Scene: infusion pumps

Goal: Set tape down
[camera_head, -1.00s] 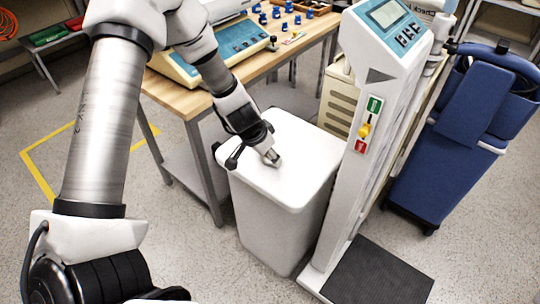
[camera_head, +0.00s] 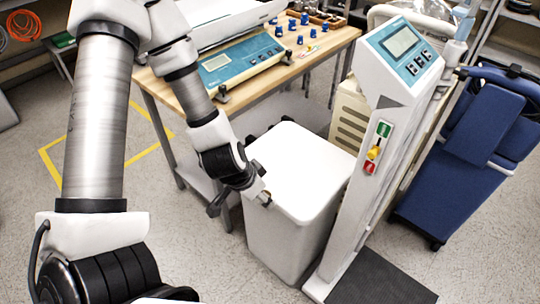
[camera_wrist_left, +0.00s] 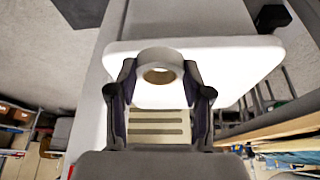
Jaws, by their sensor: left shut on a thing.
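A roll of tape (camera_wrist_left: 160,55), pale with a brown core, sits between the two dark fingers of my left gripper (camera_wrist_left: 160,88) in the left wrist view. The gripper is shut on it. In the head view my left gripper (camera_head: 262,197) is over the left edge of the white bin's flat lid (camera_head: 305,175). The tape is too small there to make out clearly, and I cannot tell whether it touches the lid. My right gripper is not in view.
A wooden bench (camera_head: 260,92) with a blue-and-white device (camera_head: 235,65) and several small blue items stands behind the bin. A white column with a display (camera_head: 400,50) rises right of the bin. A blue folded chair (camera_head: 470,150) is farther right.

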